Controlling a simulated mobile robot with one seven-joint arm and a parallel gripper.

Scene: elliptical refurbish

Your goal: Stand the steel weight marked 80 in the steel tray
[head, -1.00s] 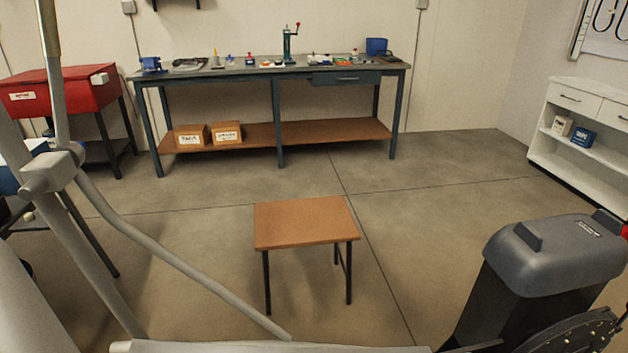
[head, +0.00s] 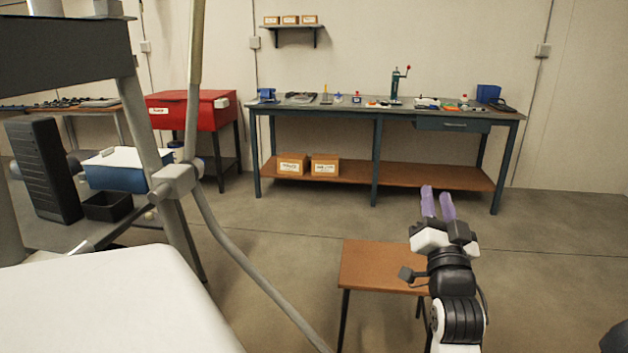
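My gripper (head: 437,190) is raised at the right of the head view, with its two purple fingers apart and nothing visible between them. It shows in front of the small wooden table and the far workbench, apart from both. I cannot make out a steel weight marked 80. The workbench (head: 270,109) at the back holds several small items, too small to identify. A flat grey item (head: 300,98) lies near its left end; I cannot tell whether it is the steel tray.
A small wooden table (head: 375,262) stands below my gripper. Grey machine bars (head: 245,255) cross the left side. A red cabinet (head: 190,112) stands at the back left. A blue box (head: 115,175) is at the left. The floor before the workbench is open.

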